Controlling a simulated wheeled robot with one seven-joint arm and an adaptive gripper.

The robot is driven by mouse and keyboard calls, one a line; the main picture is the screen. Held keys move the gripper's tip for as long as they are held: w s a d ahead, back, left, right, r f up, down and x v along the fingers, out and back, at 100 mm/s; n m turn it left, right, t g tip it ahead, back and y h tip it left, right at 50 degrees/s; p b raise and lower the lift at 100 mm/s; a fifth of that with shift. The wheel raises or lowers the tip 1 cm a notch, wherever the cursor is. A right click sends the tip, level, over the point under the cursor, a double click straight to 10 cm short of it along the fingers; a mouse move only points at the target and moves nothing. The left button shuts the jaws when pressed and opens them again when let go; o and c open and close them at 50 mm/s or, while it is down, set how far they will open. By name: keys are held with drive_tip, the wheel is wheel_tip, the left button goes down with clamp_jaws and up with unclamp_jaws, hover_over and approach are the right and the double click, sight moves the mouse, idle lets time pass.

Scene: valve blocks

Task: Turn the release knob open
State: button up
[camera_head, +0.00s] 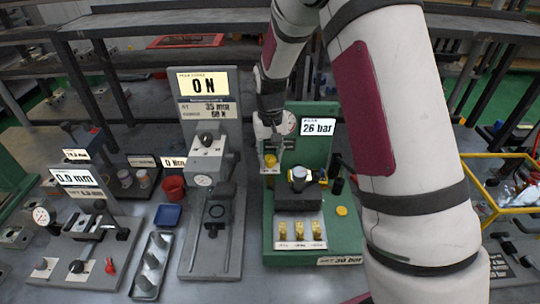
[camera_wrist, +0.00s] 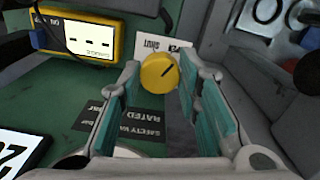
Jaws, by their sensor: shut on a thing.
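The release knob (camera_wrist: 158,72) is a round yellow knob with a dark pointer line, on the green valve stand (camera_head: 255,235). In the wrist view its line slants to the upper right. A white label (camera_wrist: 150,44) behind it reads SHUT, upside down; the rest of its lettering is partly hidden. My gripper (camera_wrist: 165,72) is shut on the knob, with a teal-padded finger at each side. In the head view my gripper (camera_head: 268,135) reaches down at the stand's left side, with the yellow knob (camera_head: 270,161) just below it. A display (camera_head: 318,127) there reads 26 bar.
Several brass fittings (camera_head: 299,230) stand on the front of the green stand. A loose yellow disc (camera_head: 341,211) lies to their right. A grey press with a 0 N display (camera_head: 203,84) stands close on the left. A yellow meter (camera_wrist: 88,36) shows dashes in the wrist view.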

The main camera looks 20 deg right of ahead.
sight(270, 158)
drive_tip(key=shift+m, duration=0.6)
drive_tip(key=o, duration=1.1)
drive_tip(key=shift+o, duration=0.2)
wheel_tip(270, 158, up, 12)
